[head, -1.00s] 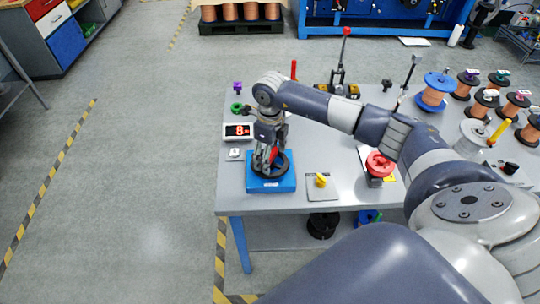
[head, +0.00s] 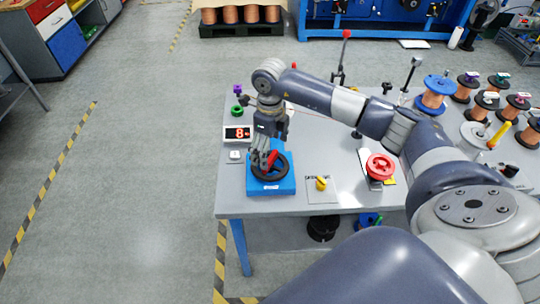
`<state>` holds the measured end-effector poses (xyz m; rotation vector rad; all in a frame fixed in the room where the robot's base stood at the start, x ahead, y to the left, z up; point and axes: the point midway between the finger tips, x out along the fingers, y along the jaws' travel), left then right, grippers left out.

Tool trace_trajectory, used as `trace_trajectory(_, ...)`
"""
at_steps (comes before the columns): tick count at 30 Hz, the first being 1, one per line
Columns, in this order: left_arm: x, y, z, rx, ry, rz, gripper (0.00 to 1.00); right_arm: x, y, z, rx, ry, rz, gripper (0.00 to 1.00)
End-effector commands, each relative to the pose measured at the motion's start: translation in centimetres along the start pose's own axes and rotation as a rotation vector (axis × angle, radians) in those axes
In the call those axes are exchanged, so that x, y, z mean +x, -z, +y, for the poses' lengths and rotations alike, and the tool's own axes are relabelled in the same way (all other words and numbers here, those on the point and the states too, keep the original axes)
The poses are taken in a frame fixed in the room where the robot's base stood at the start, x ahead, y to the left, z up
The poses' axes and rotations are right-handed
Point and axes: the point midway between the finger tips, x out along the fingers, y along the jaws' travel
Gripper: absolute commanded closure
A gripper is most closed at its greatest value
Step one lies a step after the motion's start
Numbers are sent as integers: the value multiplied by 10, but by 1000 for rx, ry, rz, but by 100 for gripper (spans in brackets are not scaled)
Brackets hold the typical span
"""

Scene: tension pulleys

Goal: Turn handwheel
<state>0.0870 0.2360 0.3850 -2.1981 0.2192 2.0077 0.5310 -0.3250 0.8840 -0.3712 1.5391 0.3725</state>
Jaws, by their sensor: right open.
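The handwheel is a black ring (head: 284,173) with a red part (head: 272,159) on a blue base (head: 271,188), at the front left of the table. My right gripper (head: 262,160) points down at the left and back part of the wheel, beside the red part. Its jaws are open. The fingers overlap the wheel in this view, and I cannot tell whether they touch it. A display (head: 238,133) behind the base shows a red 8. My left gripper is not in view.
A yellow knob (head: 322,183) on a plate and a red wheel (head: 380,166) stand to the right of the blue base. Several copper spools and a blue spool (head: 436,92) fill the right side. The grey table's (head: 300,205) front edge is close to the base.

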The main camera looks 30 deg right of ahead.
Motion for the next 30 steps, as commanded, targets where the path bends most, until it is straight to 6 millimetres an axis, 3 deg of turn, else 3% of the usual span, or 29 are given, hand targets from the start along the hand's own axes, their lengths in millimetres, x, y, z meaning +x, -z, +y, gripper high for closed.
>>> trace_trajectory(6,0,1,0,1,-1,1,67,-49,-1,-1,0,3,-4,10)
trace_trajectory(12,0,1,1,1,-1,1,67,-73,0,-1,1,2,-1,10)
trace_trajectory(30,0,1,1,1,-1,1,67,-79,0,0,0,0,0,10)
